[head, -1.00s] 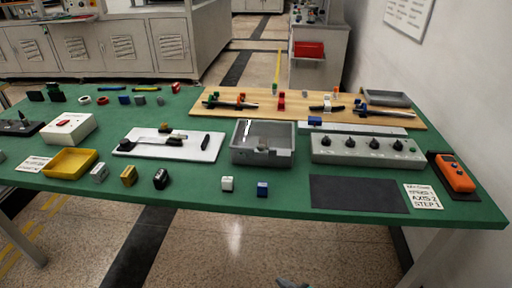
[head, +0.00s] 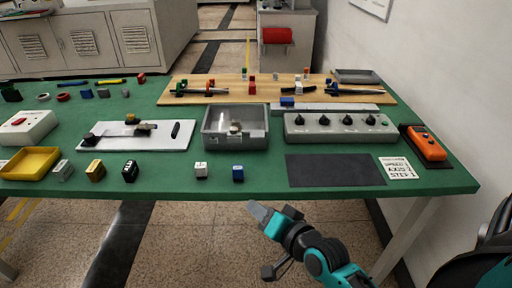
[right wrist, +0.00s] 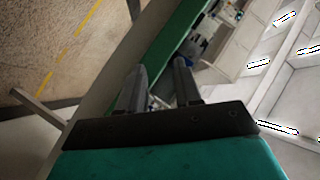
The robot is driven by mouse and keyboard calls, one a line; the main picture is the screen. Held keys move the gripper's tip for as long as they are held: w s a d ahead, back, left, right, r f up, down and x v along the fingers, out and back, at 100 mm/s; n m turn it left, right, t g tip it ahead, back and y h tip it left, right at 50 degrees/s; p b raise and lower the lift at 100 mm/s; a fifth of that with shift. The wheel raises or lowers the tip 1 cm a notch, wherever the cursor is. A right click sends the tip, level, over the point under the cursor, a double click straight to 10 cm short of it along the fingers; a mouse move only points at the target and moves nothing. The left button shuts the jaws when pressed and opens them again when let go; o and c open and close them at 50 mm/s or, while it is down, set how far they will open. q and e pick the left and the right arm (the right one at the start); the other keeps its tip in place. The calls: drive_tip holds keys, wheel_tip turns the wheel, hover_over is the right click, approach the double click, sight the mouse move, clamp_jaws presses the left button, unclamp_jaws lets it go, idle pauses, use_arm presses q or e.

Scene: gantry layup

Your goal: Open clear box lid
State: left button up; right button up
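The clear box (head: 252,143) is a grey tray-like box with a see-through top, near the middle of the green table. A small pale item shows through the top; the lid looks closed, though its edge is hard to make out. My right gripper (head: 260,211) is in front of the table's front edge, well short of the box and apart from it. In the right wrist view its two dark fingers (right wrist: 160,68) stand apart with nothing between them. My left gripper is not in view.
A grey knob panel (head: 340,133) stands right of the box, a white board (head: 155,143) left, a wooden board (head: 215,98) behind.

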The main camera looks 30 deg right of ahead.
sight(258, 138)
drive_tip(key=w+d+r+m+t+h, duration=0.1)
drive_tip(key=d+r+m, duration=0.1)
drive_tip(key=m, duration=0.1)
drive_tip(key=w+d+r+m+t+h, duration=0.1)
drive_tip(key=d+r+m, duration=0.1)
drive_tip(key=d+m, duration=0.1)
drive_tip(key=w+d+r+m+t+h, duration=0.1)
drive_tip(key=d+r+m, duration=0.1)
drive_tip(key=m, duration=0.2)
drive_tip(key=shift+d+t+h, duration=0.3)
drive_tip(key=shift+d+h, duration=0.1)
drive_tip(key=shift+w+d+m, duration=0.1)
drive_tip(key=shift+w+m, duration=0.2)
drive_tip(key=w, duration=0.4)
drive_tip(key=w+d+b, duration=0.1)
drive_tip(key=w, duration=0.7)
drive_tip(key=shift+w+d, duration=0.1)
drive_tip(key=shift+d, duration=0.3)
drive_tip(key=shift+c, duration=0.4)
clamp_jaws()
